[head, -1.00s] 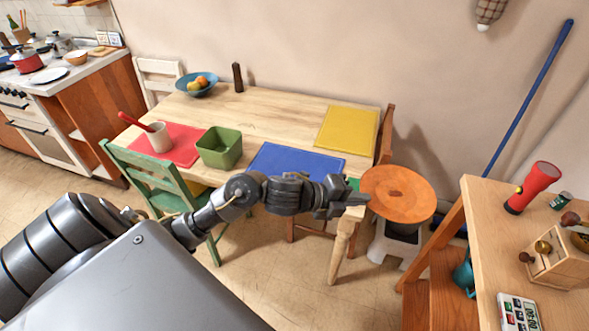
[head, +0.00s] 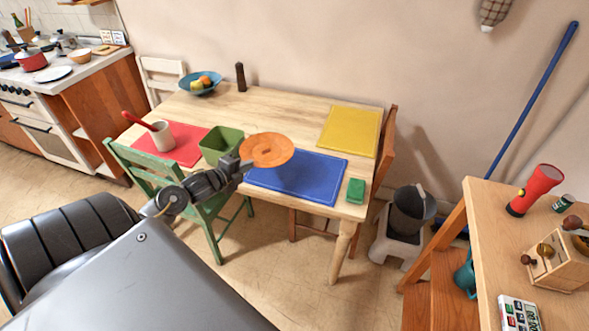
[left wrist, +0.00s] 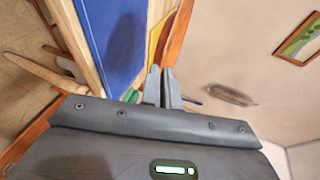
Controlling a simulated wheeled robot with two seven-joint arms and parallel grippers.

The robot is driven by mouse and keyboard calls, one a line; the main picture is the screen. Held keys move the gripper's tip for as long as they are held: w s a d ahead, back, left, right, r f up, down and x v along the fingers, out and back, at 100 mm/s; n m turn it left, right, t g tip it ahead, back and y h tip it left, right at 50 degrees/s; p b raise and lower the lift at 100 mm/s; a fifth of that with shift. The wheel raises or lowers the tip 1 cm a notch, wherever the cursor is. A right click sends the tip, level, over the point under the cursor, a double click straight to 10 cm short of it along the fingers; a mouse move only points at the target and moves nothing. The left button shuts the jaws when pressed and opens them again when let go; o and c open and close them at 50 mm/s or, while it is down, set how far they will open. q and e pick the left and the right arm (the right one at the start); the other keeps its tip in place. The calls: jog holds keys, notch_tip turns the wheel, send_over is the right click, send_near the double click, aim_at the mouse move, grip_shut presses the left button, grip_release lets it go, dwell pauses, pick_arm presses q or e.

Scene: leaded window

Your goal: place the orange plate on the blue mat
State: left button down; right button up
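The orange plate (head: 266,149) is round with a small darker mark in its middle. My left gripper (head: 244,165) is shut on its near left edge. The plate looks held above the table and overlaps the upper left corner of the blue mat (head: 305,180) in the head view; its exact height is hard to tell. The mat lies flat at the table's front edge and is otherwise bare. In the left wrist view, the fingers (left wrist: 163,88) are close together, and the blue mat (left wrist: 115,35) shows at upper left. My right gripper is not in view.
A green bin (head: 221,146) stands close left of the plate. A green block (head: 356,190) lies right of the blue mat. A green chair (head: 147,180) stands in front.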

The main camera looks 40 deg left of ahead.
pick_arm(q)
jog(key=b, duration=0.7)
send_over(288, 189)
jog(key=s+a, duration=0.2)
jog(key=s, duration=0.2)
notch_tip(288, 189, down, 5)
jog(key=w+f+b, duration=0.1)
jog(key=w+d+f+b, duration=0.1)
jog(key=w+f+b, duration=0.1)
jog(key=f+b, duration=0.1)
jog(key=shift+d, duration=0.35)
jog(key=shift+w, duration=0.1)
jog(key=shift+d, duration=0.1)
jog(key=f+b, duration=0.2)
jog(key=b, duration=0.1)
jog(key=f+b, duration=0.1)
jog(key=f, duration=0.1)
jog(key=shift+w+d, duration=0.2)
jog(key=shift+w, duration=0.15)
jog(key=shift+a+f, duration=0.15)
jog(key=shift+s, duration=0.1)
